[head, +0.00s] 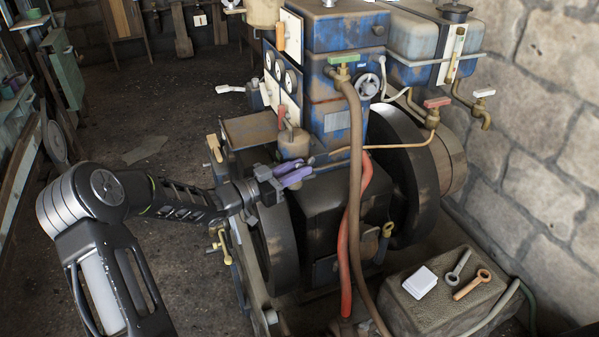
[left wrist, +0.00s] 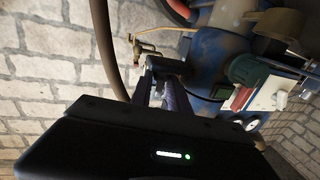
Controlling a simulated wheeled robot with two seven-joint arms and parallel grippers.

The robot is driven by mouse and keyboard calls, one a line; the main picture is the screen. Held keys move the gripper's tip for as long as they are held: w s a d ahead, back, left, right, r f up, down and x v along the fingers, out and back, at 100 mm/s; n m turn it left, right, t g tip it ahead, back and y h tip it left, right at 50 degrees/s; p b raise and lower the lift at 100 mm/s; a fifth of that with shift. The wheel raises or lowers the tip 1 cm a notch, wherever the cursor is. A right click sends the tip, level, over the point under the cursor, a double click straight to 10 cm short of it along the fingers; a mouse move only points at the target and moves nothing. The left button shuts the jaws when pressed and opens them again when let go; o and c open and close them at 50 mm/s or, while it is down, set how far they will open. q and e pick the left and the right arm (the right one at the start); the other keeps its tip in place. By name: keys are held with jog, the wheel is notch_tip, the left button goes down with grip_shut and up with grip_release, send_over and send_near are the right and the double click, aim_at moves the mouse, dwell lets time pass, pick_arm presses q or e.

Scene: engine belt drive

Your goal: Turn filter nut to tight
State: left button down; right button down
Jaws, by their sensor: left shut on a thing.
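My left gripper (head: 298,176) reaches in from the left to the front of the blue engine (head: 340,75), just below a brownish round filter housing (head: 293,145). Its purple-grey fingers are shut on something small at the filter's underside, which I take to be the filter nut. The nut itself is hidden by the fingers, so its angle cannot be told. In the left wrist view the fingers (left wrist: 172,92) point toward the blue engine body (left wrist: 212,60), and what lies between them is too dark to make out. My right gripper is in neither view.
A brown hose (head: 355,190) and a red hose (head: 347,245) hang just right of the gripper. A dark flywheel (head: 405,170) stands behind them. A stone block (head: 400,300) at lower right bears a white pad (head: 420,282) and two spanner-like tools. The floor at left is open.

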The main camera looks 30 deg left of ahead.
pick_arm(q)
jog(key=shift+w+a+m+g+h, duration=0.1)
jog(key=shift+a+m+g+h, duration=0.05)
jog(key=shift+m+g+h, duration=0.55)
jog(key=shift+w+a+m+g+h, duration=0.1)
jog(key=shift+m+g+h, duration=0.35)
jog(key=shift+h, duration=0.35)
jog(key=shift+m, duration=0.25)
jog(key=shift+r, duration=0.1)
jog(key=c, duration=1.3)
grip_release()
jog(key=shift+n+t, duration=0.25)
jog(key=shift+n, duration=0.15)
